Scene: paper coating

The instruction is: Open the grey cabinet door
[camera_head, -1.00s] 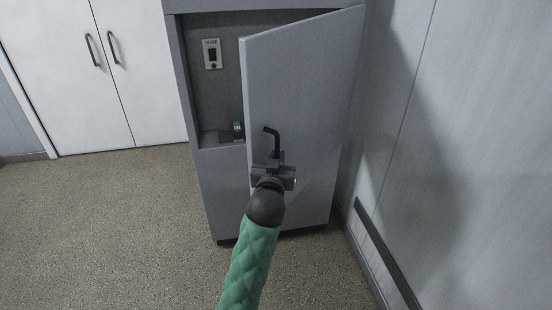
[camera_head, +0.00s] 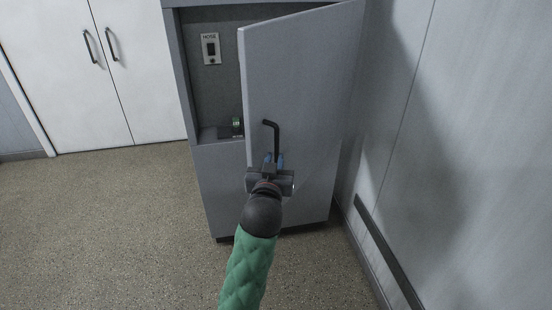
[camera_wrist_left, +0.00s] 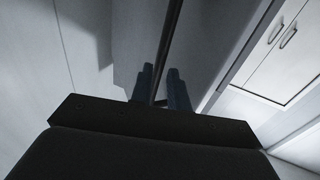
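The grey cabinet door (camera_head: 305,95) stands partly open in the head view, hinged at its right side and swung out from the grey cabinet (camera_head: 219,185). A dark bar handle (camera_head: 276,138) is fixed near its left edge. My left gripper (camera_head: 275,160) is at the lower part of the handle, its bluish fingers on either side of it. In the left wrist view the handle bar (camera_wrist_left: 171,35) runs between the two fingers of my left gripper (camera_wrist_left: 160,80), with gaps beside it, so the gripper looks open. My right gripper is not in view.
Inside the cabinet are a labelled panel (camera_head: 210,49) and a small dark-and-green item (camera_head: 237,126) on a ledge. A wall (camera_head: 470,130) with a dark rail (camera_head: 388,250) stands close on the right. White double doors (camera_head: 75,75) are at the back left. The left floor (camera_head: 100,230) is clear.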

